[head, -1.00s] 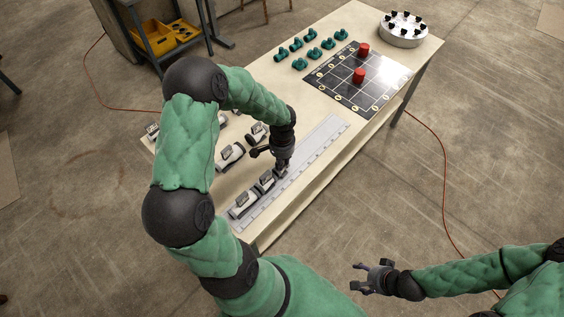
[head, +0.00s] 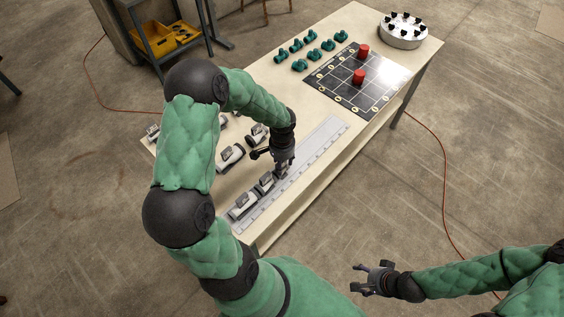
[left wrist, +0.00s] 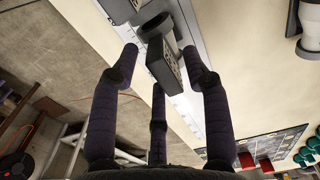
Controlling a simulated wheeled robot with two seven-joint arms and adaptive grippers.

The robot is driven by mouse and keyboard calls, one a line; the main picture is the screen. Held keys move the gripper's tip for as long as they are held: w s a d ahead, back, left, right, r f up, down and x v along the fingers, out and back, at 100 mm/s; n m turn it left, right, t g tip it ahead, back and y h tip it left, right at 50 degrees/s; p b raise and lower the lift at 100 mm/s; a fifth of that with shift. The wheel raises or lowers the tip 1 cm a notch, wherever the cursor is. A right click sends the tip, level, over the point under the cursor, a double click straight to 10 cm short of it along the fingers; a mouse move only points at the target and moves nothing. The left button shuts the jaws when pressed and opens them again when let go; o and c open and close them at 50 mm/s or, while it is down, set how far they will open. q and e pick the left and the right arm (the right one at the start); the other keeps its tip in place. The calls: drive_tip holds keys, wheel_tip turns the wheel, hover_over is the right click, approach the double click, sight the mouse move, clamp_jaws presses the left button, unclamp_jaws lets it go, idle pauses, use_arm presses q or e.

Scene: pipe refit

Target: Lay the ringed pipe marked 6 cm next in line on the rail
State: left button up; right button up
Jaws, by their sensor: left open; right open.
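My left gripper (head: 283,168) is over the rail (head: 318,146), at the upper end of a short line of pipes. In the left wrist view its fingers (left wrist: 160,62) are open and spread around a grey pipe with a dark tag block (left wrist: 165,64). The pipe lies on the rail, apart from the fingers as far as I can see; its mark is unreadable. My right gripper (head: 368,278) is open and empty, off the table.
More white pipes (head: 230,156) lie left of the rail, partly behind my left arm. Several green fittings (head: 312,55), a black grid board (head: 345,98) with red cylinders (head: 359,76), and a round white holder (head: 403,35) occupy the far table. The rail's upper part is bare.

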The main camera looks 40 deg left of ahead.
use_arm(q)
wheel_tip(320, 180, up, 12)
drive_tip(key=p, duration=0.2)
drive_tip(key=s+d+f+h, duration=0.2)
drive_tip(key=d+f+h, duration=0.1)
drive_tip(key=d+f, duration=1.05)
drive_tip(key=s+d+f+n+h, duration=0.1)
drive_tip(key=s+d+f+n, duration=0.2)
drive_tip(key=s+d+f, duration=0.6)
drive_tip(key=shift+s+d+f, duration=0.15)
drive_tip(key=shift+s+d, duration=0.3)
drive_tip(key=shift+d, duration=0.45)
